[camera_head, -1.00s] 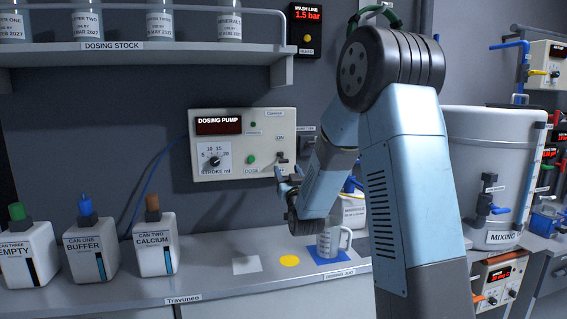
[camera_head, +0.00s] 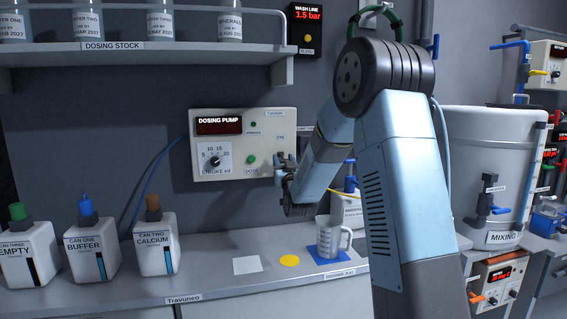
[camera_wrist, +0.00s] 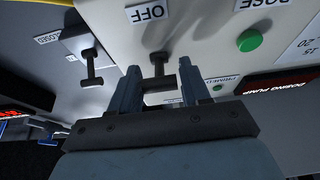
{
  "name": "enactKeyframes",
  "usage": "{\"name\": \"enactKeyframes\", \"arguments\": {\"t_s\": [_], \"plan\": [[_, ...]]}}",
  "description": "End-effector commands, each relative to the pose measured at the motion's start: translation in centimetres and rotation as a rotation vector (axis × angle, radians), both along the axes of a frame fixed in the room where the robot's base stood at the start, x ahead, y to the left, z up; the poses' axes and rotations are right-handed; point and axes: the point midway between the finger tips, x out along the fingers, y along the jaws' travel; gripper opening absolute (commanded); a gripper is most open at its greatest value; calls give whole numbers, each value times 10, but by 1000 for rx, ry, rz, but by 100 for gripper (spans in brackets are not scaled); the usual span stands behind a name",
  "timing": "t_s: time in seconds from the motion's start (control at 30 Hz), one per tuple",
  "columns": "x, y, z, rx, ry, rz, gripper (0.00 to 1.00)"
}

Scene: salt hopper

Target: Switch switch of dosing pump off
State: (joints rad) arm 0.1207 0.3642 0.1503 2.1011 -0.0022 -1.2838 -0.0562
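The dosing pump (camera_head: 240,145) is a pale box on the back wall with a dark display, a stroke knob and a green button. My gripper (camera_head: 284,170) is at its lower right corner and hides the switch in the head view. In the wrist view, which is upside down, the pump's switch (camera_wrist: 158,63) is a dark T-shaped lever. The lever stands between the two fingers of my gripper (camera_wrist: 158,76). The fingers are apart; I cannot tell whether they touch the crossbar ends. An OFF label (camera_wrist: 150,12) is beyond the lever.
A second dark lever (camera_wrist: 91,62) with a CLOSED label is close beside the pump. Below, the bench (camera_head: 215,277) holds a measuring jug (camera_head: 333,240) on a blue square and several cans at left. A shelf (camera_head: 150,46) with bottles hangs above.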

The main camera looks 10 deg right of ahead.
Motion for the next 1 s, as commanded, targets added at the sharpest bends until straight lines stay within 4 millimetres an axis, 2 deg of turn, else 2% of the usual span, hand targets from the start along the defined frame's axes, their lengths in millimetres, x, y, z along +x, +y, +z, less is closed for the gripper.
{"name": "enactKeyframes", "arguments": {"t_s": [0.07,0.4,1.0], "plan": [[0,0,0,0,0,0,39],[0,0,0,0,0,0,6],[3,-1,-8,0,-159,-1,6]]}}
